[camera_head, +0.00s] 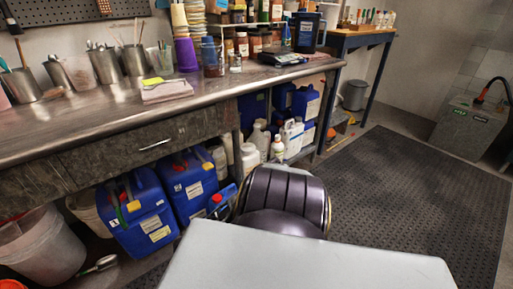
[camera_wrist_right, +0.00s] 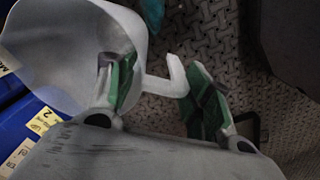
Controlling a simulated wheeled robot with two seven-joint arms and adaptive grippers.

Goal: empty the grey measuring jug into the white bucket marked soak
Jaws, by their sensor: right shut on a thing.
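In the right wrist view, my right gripper (camera_wrist_right: 160,78), with green finger pads, is shut on the handle of a pale grey measuring jug (camera_wrist_right: 65,55). The jug's wide body is at the upper left, outside the fingers. I cannot tell whether it holds liquid. The jug and both grippers are out of the head view. A whitish bucket (camera_head: 38,250) stands on the floor at the lower left of the head view, below the bench. No soak marking is readable on it, so I cannot tell if it is the soak bucket.
Blue jerrycans (camera_head: 137,215) stand under the metal bench (camera_head: 100,120), right of the bucket. A metal scoop (camera_head: 99,265) lies on the floor nearby. The black floor mat (camera_head: 420,190) at right is clear.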

